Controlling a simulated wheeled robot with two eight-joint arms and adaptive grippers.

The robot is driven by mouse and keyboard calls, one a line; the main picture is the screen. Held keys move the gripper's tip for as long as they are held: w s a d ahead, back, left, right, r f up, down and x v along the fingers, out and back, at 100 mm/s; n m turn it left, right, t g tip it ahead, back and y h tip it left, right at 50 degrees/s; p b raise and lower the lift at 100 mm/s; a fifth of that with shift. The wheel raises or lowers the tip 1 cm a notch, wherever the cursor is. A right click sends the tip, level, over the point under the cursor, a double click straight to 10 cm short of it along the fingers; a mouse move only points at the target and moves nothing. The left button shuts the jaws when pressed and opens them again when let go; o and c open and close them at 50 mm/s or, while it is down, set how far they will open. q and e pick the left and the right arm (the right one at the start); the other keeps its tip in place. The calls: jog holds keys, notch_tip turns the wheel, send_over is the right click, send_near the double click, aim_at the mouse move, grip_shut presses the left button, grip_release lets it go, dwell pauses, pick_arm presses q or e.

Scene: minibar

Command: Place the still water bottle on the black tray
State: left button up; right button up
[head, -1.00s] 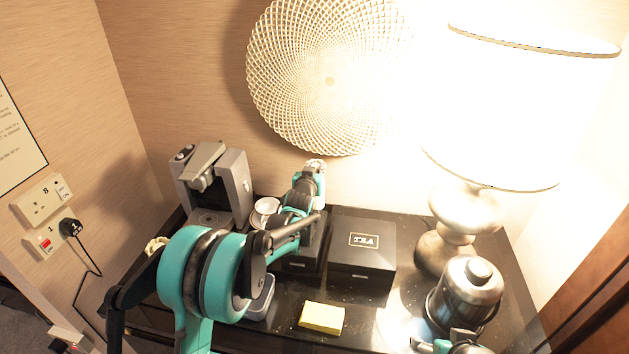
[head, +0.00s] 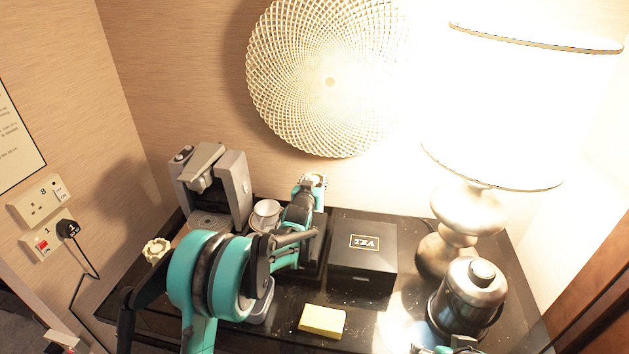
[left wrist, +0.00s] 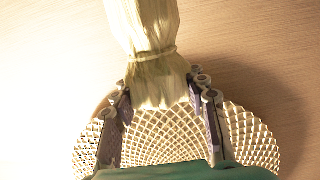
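My left gripper (head: 308,191) is over the back middle of the counter. A pale object (head: 317,178), seemingly the still water bottle, shows at its tip.
A black tea box (head: 362,262) stands just right of my left gripper. A coffee machine (head: 215,190) and white cup (head: 266,212) are to its left. A yellow pad (head: 322,320), steel ice bucket (head: 468,300), lamp (head: 462,215) and pale scalloped object (head: 156,250) stand around.

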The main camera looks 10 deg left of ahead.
pick_arm(q)
jog(key=shift+r, duration=0.2)
jog(key=s+a+r+g+p, duration=0.1)
jog(key=s+r+g, duration=0.1)
jog(key=s, duration=1.3)
jog(key=s+r+g+p, duration=0.1)
jog(key=s+r+g, duration=0.1)
jog(key=s, duration=1.2)
jog(key=s+f+g, duration=0.2)
jog(key=s, duration=0.7)
jog(key=s+f+g, duration=0.2)
jog(key=s+f, duration=0.1)
jog(key=s, duration=0.7)
jog(key=shift+f+g, duration=0.25)
jog(key=shift+g, duration=0.15)
